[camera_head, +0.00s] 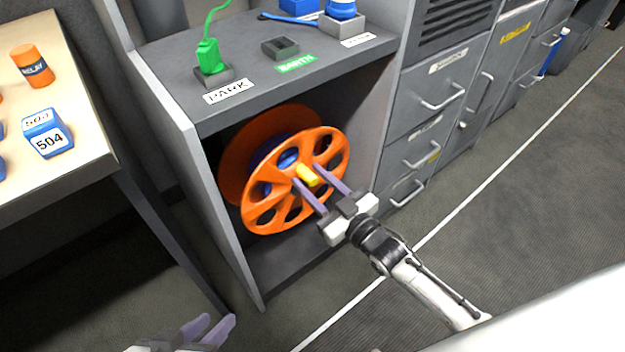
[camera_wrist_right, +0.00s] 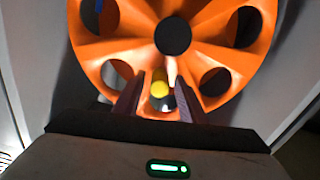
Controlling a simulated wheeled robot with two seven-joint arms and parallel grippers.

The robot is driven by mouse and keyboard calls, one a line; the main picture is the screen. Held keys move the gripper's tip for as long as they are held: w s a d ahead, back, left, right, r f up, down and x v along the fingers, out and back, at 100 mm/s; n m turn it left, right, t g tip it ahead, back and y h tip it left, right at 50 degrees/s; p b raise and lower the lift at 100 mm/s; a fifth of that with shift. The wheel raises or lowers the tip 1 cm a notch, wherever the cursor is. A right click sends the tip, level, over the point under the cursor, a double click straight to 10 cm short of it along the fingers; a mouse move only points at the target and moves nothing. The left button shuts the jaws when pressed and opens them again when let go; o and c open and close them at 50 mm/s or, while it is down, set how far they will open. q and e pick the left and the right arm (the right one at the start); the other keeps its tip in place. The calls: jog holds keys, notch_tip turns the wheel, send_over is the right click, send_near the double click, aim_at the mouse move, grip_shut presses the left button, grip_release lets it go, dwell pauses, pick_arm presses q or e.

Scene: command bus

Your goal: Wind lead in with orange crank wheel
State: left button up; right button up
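The orange crank wheel (camera_head: 262,207) fronts a reel inside the open grey cabinet, with blue showing behind it. A yellow crank handle (camera_head: 307,174) sticks out from its face; it also shows in the right wrist view (camera_wrist_right: 160,88). My right gripper (camera_head: 308,176) is open, its purple fingers on either side of the handle, with gaps visible in the right wrist view (camera_wrist_right: 157,90). A green plug (camera_head: 209,57) with a green lead (camera_head: 211,17) stands in the PARK socket on the cabinet top. My left gripper (camera_head: 218,319) is open and empty, low at the left.
A table (camera_head: 88,120) at the left bears a blue 504 block (camera_head: 47,134) and an orange RELAY cylinder (camera_head: 33,66). An empty socket (camera_head: 280,47) marked EARTH and a blue plug (camera_head: 341,10) are on the cabinet top. Grey drawers (camera_head: 432,90) stand right; floor in front is clear.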

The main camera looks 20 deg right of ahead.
grip_shut()
jog(key=shift+d, duration=0.1)
